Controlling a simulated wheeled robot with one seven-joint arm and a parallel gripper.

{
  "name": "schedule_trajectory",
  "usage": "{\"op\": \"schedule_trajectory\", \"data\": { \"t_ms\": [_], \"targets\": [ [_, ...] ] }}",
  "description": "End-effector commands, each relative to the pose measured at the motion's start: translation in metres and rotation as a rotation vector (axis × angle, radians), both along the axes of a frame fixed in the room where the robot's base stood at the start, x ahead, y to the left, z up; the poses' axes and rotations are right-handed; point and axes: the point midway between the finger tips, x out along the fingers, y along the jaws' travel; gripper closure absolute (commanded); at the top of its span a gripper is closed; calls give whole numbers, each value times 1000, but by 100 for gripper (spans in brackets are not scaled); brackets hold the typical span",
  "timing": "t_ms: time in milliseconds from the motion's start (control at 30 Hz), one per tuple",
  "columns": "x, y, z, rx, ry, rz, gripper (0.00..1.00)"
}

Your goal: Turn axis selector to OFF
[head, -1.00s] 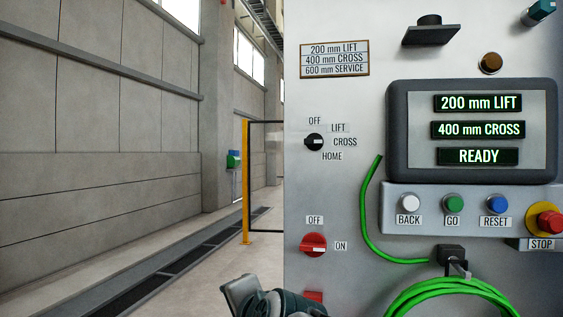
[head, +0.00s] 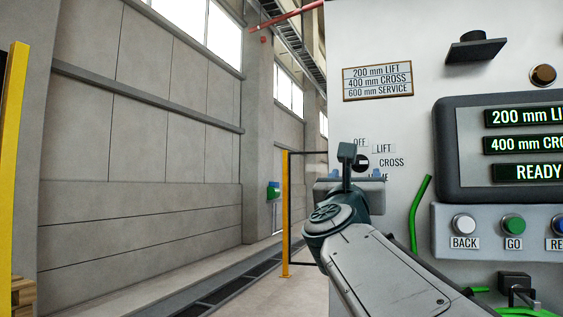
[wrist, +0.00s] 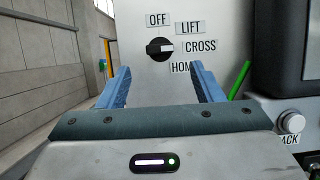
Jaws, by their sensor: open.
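The axis selector (wrist: 160,49) is a round black knob on the pale panel, with OFF, LIFT, CROSS and HOME labels around it. In the wrist view its white mark points right, toward CROSS. In the head view the selector (head: 362,161) is partly hidden by my arm. The OFF label (wrist: 158,20) is straight above the knob. My gripper (wrist: 160,78) is open and empty, its two blue fingers apart below the knob and on either side of it. In the head view my gripper (head: 363,174) is just below the selector.
A display (head: 525,145) and a row with BACK (head: 464,225) and GO (head: 513,225) buttons are to the right. A yellow post (head: 286,215) stands left of the panel.

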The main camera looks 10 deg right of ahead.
Motion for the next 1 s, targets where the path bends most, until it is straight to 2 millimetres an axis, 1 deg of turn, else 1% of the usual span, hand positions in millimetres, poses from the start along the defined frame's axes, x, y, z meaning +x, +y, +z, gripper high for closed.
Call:
{"op": "schedule_trajectory", "data": {
  "t_ms": [33,200,400,600,867,967,1000],
  "targets": [
    [10,-7,7,-1,3,-3,40],
    [36,-24,20,-2,3,-2,40],
    [58,-38,30,-3,2,-1,40],
    [66,-44,34,-2,1,1,40],
    [67,-45,33,-3,2,1,40],
    [67,-45,33,-3,2,1,65],
    [67,-45,33,-3,2,1,76]
  ]
}}
